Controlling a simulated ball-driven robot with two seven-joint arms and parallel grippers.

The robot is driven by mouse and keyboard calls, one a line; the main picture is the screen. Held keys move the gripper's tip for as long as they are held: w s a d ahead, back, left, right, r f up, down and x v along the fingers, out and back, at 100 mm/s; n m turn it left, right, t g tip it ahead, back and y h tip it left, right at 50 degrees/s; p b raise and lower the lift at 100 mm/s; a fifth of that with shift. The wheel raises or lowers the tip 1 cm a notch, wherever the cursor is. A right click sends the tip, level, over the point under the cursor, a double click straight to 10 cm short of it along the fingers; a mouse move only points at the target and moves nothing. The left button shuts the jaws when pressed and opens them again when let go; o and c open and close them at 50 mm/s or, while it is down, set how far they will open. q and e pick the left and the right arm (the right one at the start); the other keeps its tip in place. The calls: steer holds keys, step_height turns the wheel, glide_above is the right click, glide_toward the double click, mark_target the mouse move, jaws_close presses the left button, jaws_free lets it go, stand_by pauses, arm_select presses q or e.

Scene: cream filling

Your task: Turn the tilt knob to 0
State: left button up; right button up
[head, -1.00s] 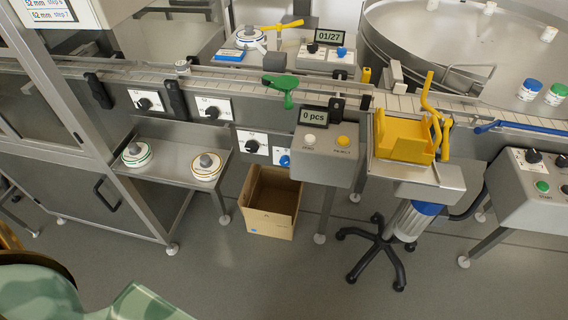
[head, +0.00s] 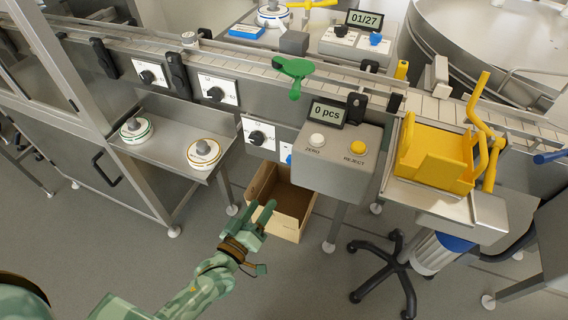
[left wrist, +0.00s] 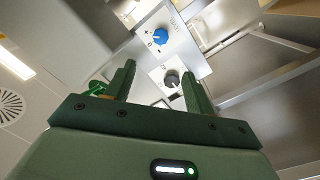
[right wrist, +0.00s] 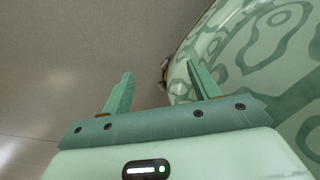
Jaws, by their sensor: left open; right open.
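A blue knob (left wrist: 160,36) sits on a white plate marked +, 0 and − in the left wrist view. The plate's label is too small to read surely, and the knob's pointer setting is unclear. In the head view the blue knob (head: 289,158) is mostly hidden behind the grey counter box. A black knob (head: 257,138) is on the white plate to its left; a dark knob also shows between my fingers in the left wrist view (left wrist: 171,78). My left gripper (head: 262,206) is open and empty, below and apart from the knobs. My right gripper (right wrist: 160,70) is open and empty.
The grey counter box (head: 341,165) reading "0 pcs" juts out right of the knobs. A cardboard box (head: 291,226) stands below, behind my left gripper. A shelf (head: 166,139) with two round items is at the left. A yellow bracket (head: 433,158) is at the right.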

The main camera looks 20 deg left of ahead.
arm_select(q)
steer(key=w+d+b, duration=0.2)
steer(key=w+b, duration=0.3)
steer(key=w, duration=1)
steer(key=shift+w+f, duration=0.15)
steer(key=shift+w, duration=0.1)
arm_select(e)
steer(key=shift+g, duration=0.4)
steer(key=s+f, duration=0.2)
steer(key=f, duration=0.1)
steer(key=s+f, duration=0.1)
steer(key=shift+a+f, duration=0.25)
steer(key=shift+a, duration=0.1)
arm_select(q)
steer(key=c, duration=1)
